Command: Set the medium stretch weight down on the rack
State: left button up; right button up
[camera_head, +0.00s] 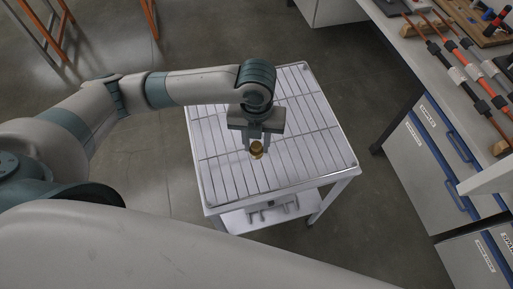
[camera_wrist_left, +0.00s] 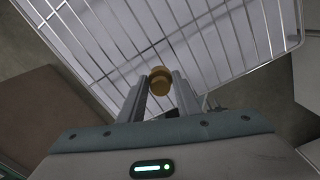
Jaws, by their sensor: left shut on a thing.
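The medium stretch weight (camera_head: 257,148) is a small brass-coloured piece between the fingers of my left gripper (camera_head: 262,143). In the left wrist view the weight (camera_wrist_left: 160,80) sits at the tips of the two grey fingers of the left gripper (camera_wrist_left: 160,92), which are shut on it. The rack (camera_head: 222,171) is a white wire-grid top on a white cart, directly below the gripper. In the left wrist view the rack (camera_wrist_left: 235,45) fills the upper part. I cannot tell whether the weight touches the wires. My right gripper is not in view.
The wire top is otherwise bare around the gripper. A lower shelf (camera_head: 240,222) shows under it. To the right is a bench with drawers (camera_head: 428,160), cables (camera_head: 465,75) and a wooden board (camera_head: 478,22). Orange metal legs (camera_head: 150,18) stand at the upper left.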

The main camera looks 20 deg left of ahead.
aim_at(257, 150)
pick_arm(q)
jog(key=shift+f+p, duration=0.75)
jog(key=shift+f, duration=1.2)
jog(key=shift+f, duration=0.15)
jog(key=o, duration=1.2)
jog(key=shift+o, duration=0.2)
jog(key=shift+r, duration=0.2)
notch_tip(257, 150, up, 10)
jog(key=b, duration=0.3)
jog(key=shift+r, duration=0.95)
